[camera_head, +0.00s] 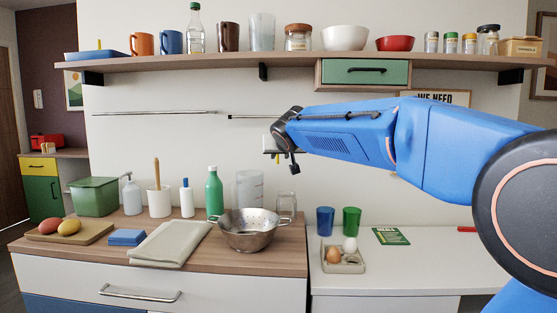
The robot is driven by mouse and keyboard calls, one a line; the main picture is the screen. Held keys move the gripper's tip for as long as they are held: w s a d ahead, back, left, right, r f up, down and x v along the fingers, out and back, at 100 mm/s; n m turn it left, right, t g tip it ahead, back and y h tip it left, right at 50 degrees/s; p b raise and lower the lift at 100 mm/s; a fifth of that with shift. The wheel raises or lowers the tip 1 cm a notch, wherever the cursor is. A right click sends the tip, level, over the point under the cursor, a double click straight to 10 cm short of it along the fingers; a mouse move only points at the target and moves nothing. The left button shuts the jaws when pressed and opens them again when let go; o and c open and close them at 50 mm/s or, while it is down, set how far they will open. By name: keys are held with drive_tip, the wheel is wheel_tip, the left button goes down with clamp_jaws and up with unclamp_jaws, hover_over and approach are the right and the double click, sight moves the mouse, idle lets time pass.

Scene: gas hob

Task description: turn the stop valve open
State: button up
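My gripper (284,155) is at the end of my blue arm, in front of the wall in the middle of the view, above the counter. It is small and dark here, and I cannot tell whether its fingers are open or shut. A small yellow piece (277,158) shows right at the gripper; I cannot tell whether it belongs to a valve or to the gripper. I cannot make out a stop valve or a gas hob for certain. My gripper and forearm hide part of the wall behind them.
A shelf (200,64) with mugs, bowls and jars runs above my arm. Below stand a metal colander (247,238), a green bottle (214,190) and a clear jug (247,188). Blue (325,221) and green (351,221) cups stand right. The white worktop's front right is clear.

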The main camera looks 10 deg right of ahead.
drive_tip(key=v, duration=1)
drive_tip(key=shift+s, duration=0.25)
drive_tip(key=shift+r, duration=0.15)
drive_tip(key=s+d+f+g, duration=0.2)
drive_tip(key=s+f+g, duration=0.1)
drive_tip(key=s+f, duration=0.9)
drive_tip(key=s+d+f+n+g+y, duration=0.1)
drive_tip(key=s+d+f+g, duration=0.1)
drive_tip(key=s+f, duration=1.1)
drive_tip(key=s+d+f+g, duration=0.2)
drive_tip(key=s+f+g, duration=0.1)
drive_tip(key=s+f, duration=1)
drive_tip(key=shift+s+d+g+y, duration=0.3)
drive_tip(key=shift+s+d, duration=0.1)
drive_tip(key=shift+s, duration=0.7)
drive_tip(key=shift+d, duration=0.15)
